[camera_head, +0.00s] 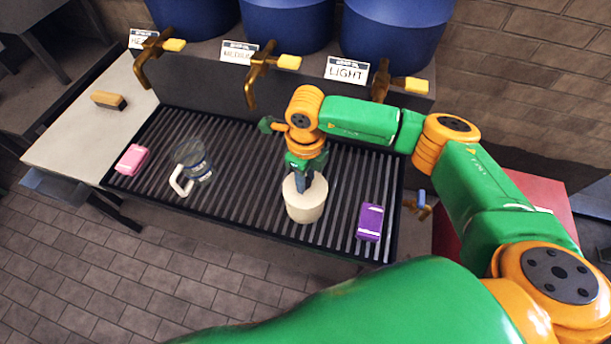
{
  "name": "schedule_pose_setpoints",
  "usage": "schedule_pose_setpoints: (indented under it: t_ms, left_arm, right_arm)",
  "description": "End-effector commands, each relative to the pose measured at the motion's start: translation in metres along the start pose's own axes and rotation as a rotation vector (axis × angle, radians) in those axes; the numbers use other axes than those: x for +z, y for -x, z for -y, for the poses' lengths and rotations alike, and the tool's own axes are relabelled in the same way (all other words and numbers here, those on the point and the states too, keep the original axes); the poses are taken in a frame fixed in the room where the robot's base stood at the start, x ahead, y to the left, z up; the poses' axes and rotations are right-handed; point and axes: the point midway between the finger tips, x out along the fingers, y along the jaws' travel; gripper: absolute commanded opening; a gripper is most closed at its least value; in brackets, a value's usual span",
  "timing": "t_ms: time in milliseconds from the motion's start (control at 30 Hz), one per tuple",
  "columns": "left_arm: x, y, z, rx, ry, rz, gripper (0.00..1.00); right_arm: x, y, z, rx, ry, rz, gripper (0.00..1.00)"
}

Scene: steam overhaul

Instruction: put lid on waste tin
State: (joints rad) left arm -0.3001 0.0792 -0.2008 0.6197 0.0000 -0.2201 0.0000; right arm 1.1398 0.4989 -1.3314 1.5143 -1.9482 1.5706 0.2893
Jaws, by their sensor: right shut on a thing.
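A cream round tin (305,207), which looks like the waste tin, stands upright on the slatted drip grate, right of its middle. My right gripper (304,184) points down over the tin's top from above. Its fingers are shut on what seems to be the lid, at the middle of the top. The lid is the same pale colour, and the fingers hide part of it. I cannot tell whether the lid sits flush on the rim. My left gripper is not in view.
A purple packet (370,222) lies close right of the tin. A clear mug (194,164) and a pink block (132,160) are to the left. Brass taps (262,72) overhang the back of the grate (250,190). A brush (108,100) lies on the left counter.

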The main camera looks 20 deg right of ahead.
Motion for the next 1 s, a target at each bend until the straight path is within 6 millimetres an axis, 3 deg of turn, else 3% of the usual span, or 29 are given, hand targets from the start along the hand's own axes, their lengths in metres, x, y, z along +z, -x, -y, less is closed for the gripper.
schedule_pose_setpoints:
  t_ms: [1000]
  left_arm:
    - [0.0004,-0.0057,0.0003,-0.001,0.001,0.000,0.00]
  right_arm:
    - [0.0003,-0.0028,-0.0004,0.000,0.000,0.000,0.00]
